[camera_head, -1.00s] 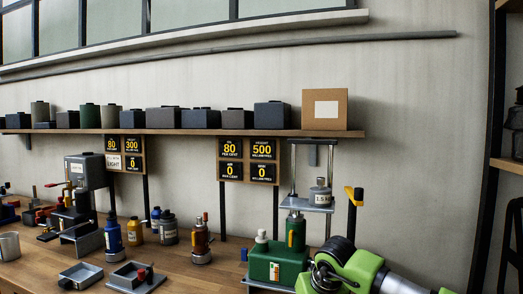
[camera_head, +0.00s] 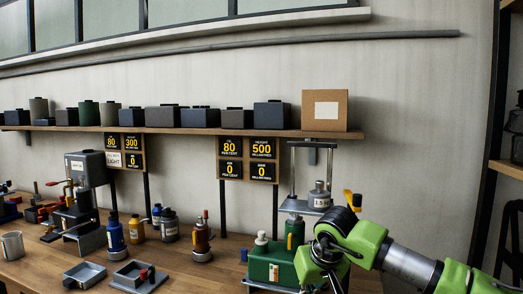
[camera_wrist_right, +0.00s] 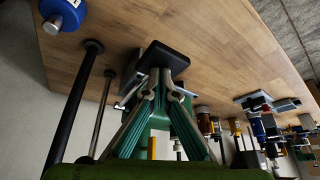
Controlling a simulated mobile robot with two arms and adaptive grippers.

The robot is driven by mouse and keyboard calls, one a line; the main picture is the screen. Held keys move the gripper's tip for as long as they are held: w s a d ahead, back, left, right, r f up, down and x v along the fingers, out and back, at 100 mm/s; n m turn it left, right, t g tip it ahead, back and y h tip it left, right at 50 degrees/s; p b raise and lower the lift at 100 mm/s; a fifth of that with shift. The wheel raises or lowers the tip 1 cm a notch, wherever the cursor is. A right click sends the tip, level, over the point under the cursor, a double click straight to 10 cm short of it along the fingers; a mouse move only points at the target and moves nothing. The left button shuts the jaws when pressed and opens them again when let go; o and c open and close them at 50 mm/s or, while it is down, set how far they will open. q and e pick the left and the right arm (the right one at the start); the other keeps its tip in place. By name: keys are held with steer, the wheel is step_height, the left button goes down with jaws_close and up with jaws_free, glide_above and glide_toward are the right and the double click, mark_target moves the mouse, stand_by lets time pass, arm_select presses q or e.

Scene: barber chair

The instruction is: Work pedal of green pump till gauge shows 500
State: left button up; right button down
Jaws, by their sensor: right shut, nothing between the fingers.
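The green pump (camera_head: 272,268) stands on the bench, with a green cylinder (camera_head: 295,238) and a platform (camera_head: 308,207) bearing a grey weight (camera_head: 320,196). The height board (camera_head: 262,149) reads 500 and the board below it (camera_head: 262,171) reads 0. My right gripper (camera_wrist_right: 160,80) is shut and empty in the right wrist view. A flat black plate (camera_wrist_right: 162,58), perhaps the pedal, lies just beyond its fingertips; I cannot tell whether they touch. In the head view, my right arm covers the pump's right side, and the fingertips are hidden. My left gripper is not in view.
Several bottles and tools, including a blue bottle (camera_head: 115,235), stand left of the pump. Metal trays (camera_head: 84,274) lie in front. A yellow-topped lever (camera_head: 352,199) rises behind my right arm. A shelf (camera_head: 180,131) with dark boxes runs above.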

steer(key=shift+s+a+r, duration=0.15)
stand_by(0.3)
step_height(320, 180, up, 6)
steer(key=p, duration=0.4)
steer(key=shift+r, duration=0.1)
